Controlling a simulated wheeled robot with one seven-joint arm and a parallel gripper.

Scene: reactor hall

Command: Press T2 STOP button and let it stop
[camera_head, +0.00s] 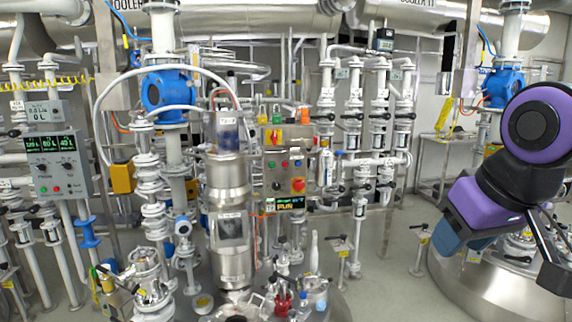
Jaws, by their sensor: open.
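A grey control box (263,172) stands at the centre, behind the tall steel agitator column. It carries a few small coloured buttons, a red knob on a yellow plate at its top left, and a large red button (298,185) at its lower right. The labels are too small to read, so I cannot tell which button is T2 STOP. A display (290,204) below the box is lit and seems to read RUN. My gripper (556,262) shows in part at the right edge, black and open, well apart from the box.
Another grey panel (57,165) with green displays stands at the left. The steel agitator column (229,190), vessel-top fittings and a white hose arch (160,70) crowd the area before the control box. Grey floor (385,275) is clear at centre right, beside a steel vessel (475,290).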

